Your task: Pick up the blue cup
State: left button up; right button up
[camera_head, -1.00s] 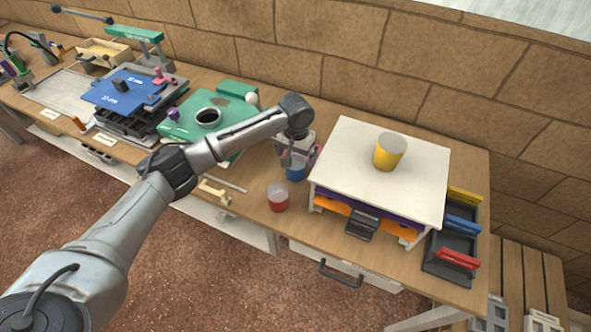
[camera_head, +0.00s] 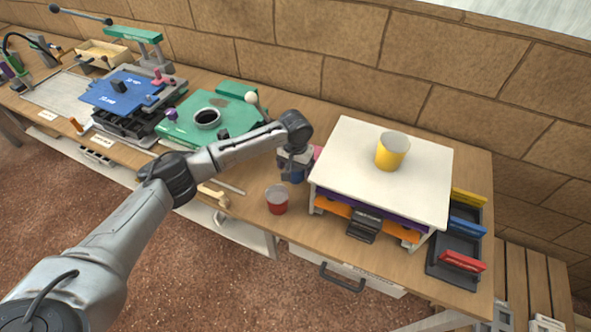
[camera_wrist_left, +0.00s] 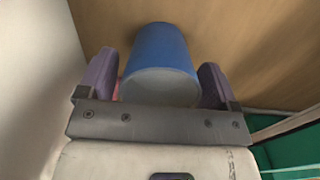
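The blue cup (camera_head: 294,177) stands on the wooden bench just left of the white-topped stand, mostly hidden under my left gripper in the head view. In the left wrist view the blue cup (camera_wrist_left: 160,62) lies between the two purple fingers, its grey end toward the camera. My left gripper (camera_head: 293,167) points down around the cup. Its fingers (camera_wrist_left: 158,72) are apart, one on each side, with narrow gaps near the tips. Whether either finger touches the cup is hard to see. My right gripper is not in view.
A red cup (camera_head: 277,200) stands close by, toward the bench's front edge. A yellow cup (camera_head: 391,151) stands on the white-topped stand (camera_head: 345,150). A green machine (camera_head: 232,116) is to the left, and a dark tray (camera_head: 457,265) with coloured pieces to the right.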

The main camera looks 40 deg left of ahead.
pick_arm(q)
jog(key=c, duration=0.8)
jog(key=shift+r, duration=0.1)
